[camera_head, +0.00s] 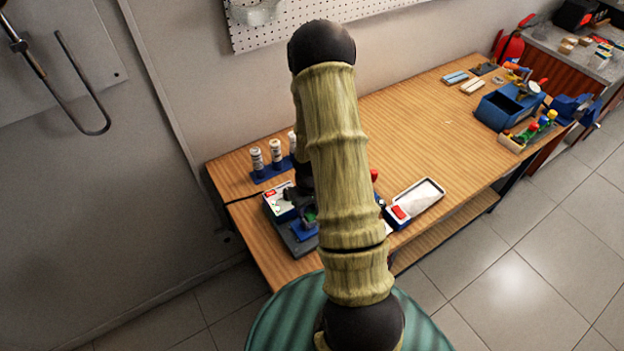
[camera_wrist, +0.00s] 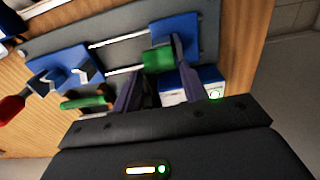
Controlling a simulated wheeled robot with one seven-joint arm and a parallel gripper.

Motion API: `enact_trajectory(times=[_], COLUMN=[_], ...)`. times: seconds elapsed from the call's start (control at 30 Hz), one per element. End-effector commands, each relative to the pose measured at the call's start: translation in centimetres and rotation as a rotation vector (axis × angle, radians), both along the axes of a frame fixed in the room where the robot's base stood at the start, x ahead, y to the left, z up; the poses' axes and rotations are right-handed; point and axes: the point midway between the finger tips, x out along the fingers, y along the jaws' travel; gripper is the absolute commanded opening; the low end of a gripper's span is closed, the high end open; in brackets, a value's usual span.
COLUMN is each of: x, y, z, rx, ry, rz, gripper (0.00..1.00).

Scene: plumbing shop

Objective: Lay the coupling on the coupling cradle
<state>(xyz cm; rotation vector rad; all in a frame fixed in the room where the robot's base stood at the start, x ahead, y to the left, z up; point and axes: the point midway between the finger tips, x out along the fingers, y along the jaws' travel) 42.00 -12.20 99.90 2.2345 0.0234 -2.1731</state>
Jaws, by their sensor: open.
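My gripper (camera_wrist: 158,82) is open in the wrist view, its two dark fingers reaching over a grey plate (camera_wrist: 118,38). A green block-like piece (camera_wrist: 157,60) shows between the fingers, against a blue block (camera_wrist: 176,27); I cannot tell whether the fingers touch it. A blue notched holder (camera_wrist: 62,70), which looks like a cradle, stands left of the fingers. A green rounded piece with a dark end (camera_wrist: 82,102) lies below it and may be the coupling. In the head view my arm hides the gripper; a small green piece (camera_head: 311,216) shows at the grey plate (camera_head: 292,237).
White bottles (camera_head: 257,160) stand in a blue rack behind. A white tray (camera_head: 419,196) lies right of my arm. Blue bins (camera_head: 500,107) stand far right. The table's middle is clear.

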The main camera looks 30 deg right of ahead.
Motion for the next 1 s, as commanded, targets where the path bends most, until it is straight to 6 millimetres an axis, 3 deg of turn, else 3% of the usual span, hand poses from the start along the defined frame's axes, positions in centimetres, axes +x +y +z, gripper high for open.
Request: enact_trajectory(times=[0.03,0.07,1.0], x=[-0.8,-0.9,-1.4], y=[0.7,0.7,0.0], z=[-0.8,-0.5,14.2], rx=[0.013,0.013,-0.008], ry=[0.022,0.021,-0.028], rz=[0.002,0.002,0.004], gripper=[0.58,0.58,0.58])
